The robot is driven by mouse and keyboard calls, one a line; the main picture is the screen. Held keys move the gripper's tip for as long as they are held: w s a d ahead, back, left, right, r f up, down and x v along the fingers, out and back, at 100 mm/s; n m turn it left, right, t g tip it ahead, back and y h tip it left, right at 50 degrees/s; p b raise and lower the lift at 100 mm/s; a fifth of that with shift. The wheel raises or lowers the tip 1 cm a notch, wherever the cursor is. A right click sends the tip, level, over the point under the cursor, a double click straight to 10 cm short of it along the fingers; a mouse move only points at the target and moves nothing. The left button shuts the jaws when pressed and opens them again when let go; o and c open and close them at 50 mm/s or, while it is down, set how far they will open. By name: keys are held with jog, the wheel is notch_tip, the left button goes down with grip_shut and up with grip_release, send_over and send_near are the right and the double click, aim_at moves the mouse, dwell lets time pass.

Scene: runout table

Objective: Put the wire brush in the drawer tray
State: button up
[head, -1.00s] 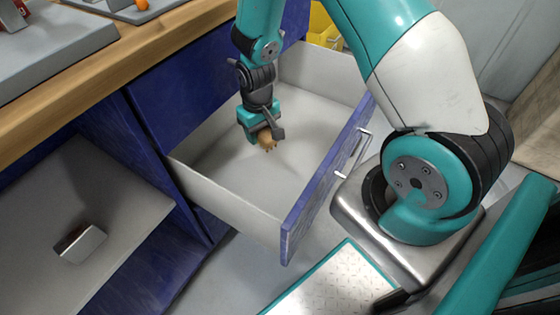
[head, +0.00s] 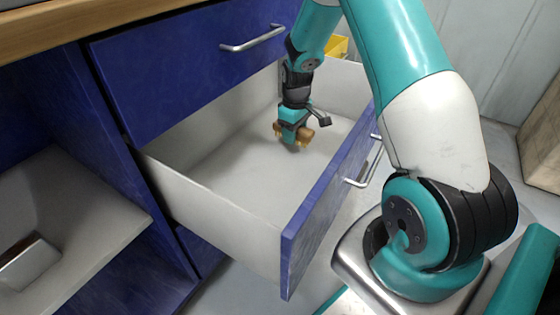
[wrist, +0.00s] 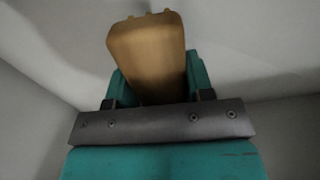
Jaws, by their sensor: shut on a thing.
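The wire brush, a light-brown wooden block (wrist: 148,55) with small bumps along its far edge, is held between the teal fingers of my gripper (wrist: 155,85). In the head view the brush (head: 306,134) shows on both sides of my gripper (head: 292,132), which points down inside the open drawer tray (head: 235,165). The tray is pale grey with a blue front panel and holds nothing else that I can see. I cannot tell whether the brush touches the tray floor.
The blue drawer front (head: 325,205) with its metal handle (head: 364,170) stands between the tray and my base. A closed blue drawer front (head: 190,70) is above. An open shelf (head: 75,225) with a metal-and-brown block (head: 28,262) is at left. A yellow bin (head: 337,46) is behind.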

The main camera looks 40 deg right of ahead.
jog(key=d, duration=0.3)
jog(key=shift+d+f+n, duration=0.1)
jog(key=shift+f+n, duration=0.2)
jog(key=shift+n, duration=0.1)
jog(key=b, duration=0.5)
send_over(262, 178)
jog(key=shift+s, duration=0.1)
notch_tip(262, 178, down, 4)
jog(key=b, duration=0.2)
jog(key=shift+r+b, duration=0.1)
jog(key=shift+b, duration=0.25)
jog(key=shift+r, duration=0.15)
jog(key=o, duration=1)
jog(key=shift+c, duration=0.2)
